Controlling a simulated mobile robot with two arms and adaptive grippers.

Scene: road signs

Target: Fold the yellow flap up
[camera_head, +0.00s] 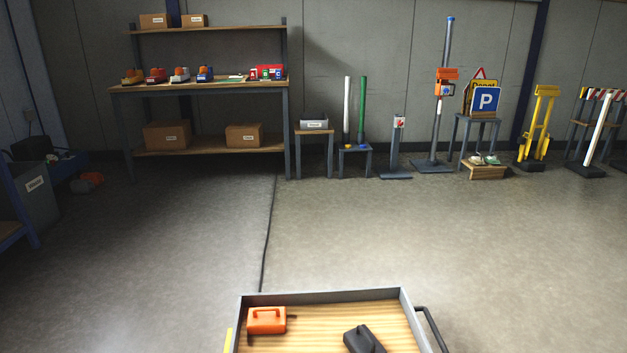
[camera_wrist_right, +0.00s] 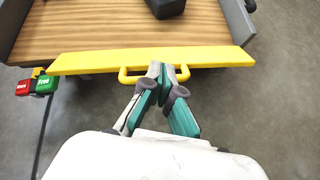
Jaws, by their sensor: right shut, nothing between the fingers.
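The yellow flap (camera_wrist_right: 95,61) runs as a long, narrow bar along the tray's near edge in the right wrist view. Its angle cannot be judged well from here. A yellow handle loop (camera_wrist_right: 128,76) sticks out from the flap's near side. My right gripper (camera_wrist_right: 162,72) is shut and empty, with its fingertips at the middle of the handle, covering part of it. I cannot tell whether they touch. In the head view a small yellow strip (camera_head: 228,341) shows at the tray's left side. My left gripper is not in view.
The wood-floored tray (camera_head: 300,338) has grey walls. It holds an orange device (camera_head: 267,320) and a black block (camera_head: 364,341). Red (camera_wrist_right: 23,87) and green (camera_wrist_right: 46,84) tags sit by the flap's left end. Open floor lies beyond; a shelf (camera_head: 205,87) and sign stands line the wall.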

